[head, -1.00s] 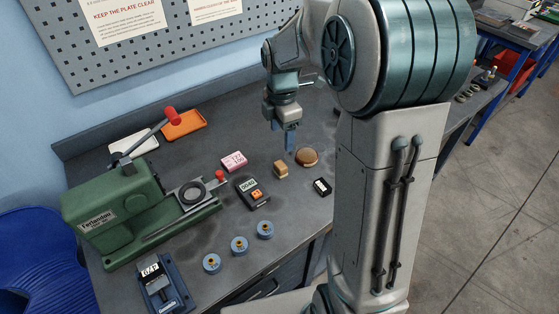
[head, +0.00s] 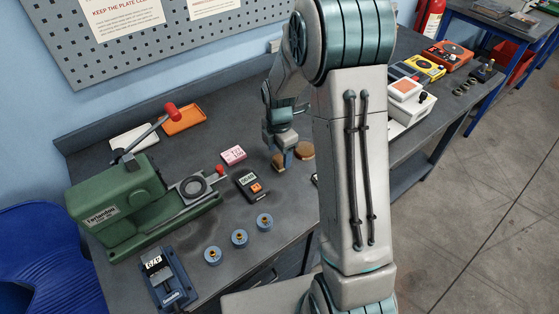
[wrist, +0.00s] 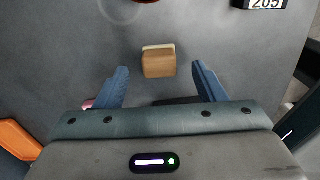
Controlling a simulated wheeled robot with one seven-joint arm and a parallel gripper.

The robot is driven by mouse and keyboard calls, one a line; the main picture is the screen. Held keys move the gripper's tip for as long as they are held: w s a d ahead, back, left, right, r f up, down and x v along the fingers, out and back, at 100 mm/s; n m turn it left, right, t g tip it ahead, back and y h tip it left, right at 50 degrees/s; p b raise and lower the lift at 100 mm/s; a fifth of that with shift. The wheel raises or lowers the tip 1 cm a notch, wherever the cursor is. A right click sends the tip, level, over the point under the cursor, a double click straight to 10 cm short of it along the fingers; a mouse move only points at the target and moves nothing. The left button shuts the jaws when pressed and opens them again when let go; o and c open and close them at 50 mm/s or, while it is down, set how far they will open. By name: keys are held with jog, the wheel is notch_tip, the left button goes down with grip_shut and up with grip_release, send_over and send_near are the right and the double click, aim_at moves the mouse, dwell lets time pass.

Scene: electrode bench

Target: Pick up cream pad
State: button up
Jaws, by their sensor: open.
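A small tan block with a cream strip along one edge, which I take for the cream pad (wrist: 158,62), lies on the grey bench in the wrist view. It lies ahead of and between my two blue fingers, with bare bench showing on both sides. My gripper (wrist: 160,82) is open and empty, with no finger seen touching the block. In the head view my gripper (head: 279,158) is low over the bench at the block and hides part of it.
A round brown disc (head: 304,150) lies close to the right of my gripper. A pink block (head: 233,154) and a dark meter (head: 252,187) lie to the left. A green machine (head: 120,205) stands further left. Blue round holders (head: 239,237) line the front.

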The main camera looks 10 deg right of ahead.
aim_at(279, 158)
jog(key=shift+f, duration=1.6)
jog(key=c, duration=1.1)
jog(key=shift+r, duration=0.15)
jog(key=shift+w+r, duration=0.1)
jog(key=shift+r, duration=0.35)
jog(key=r, duration=0.2)
jog(key=r+b, duration=0.1)
jog(key=shift+s+d+r, duration=0.2)
jog(key=shift+s+d, duration=0.05)
jog(key=shift+d, duration=0.15)
jog(key=s+d+r, duration=0.2)
jog(key=d, duration=0.1)
jog(key=s+d+r+b, duration=0.1)
jog(key=s+d+r, duration=0.1)
jog(key=d, duration=0.1)
jog(key=s+d+r+b, duration=0.1)
jog(key=s+d+r, duration=0.1)
jog(key=d, duration=0.1)
jog(key=shift+r, duration=0.25)
jog(key=shift+o, duration=0.6)
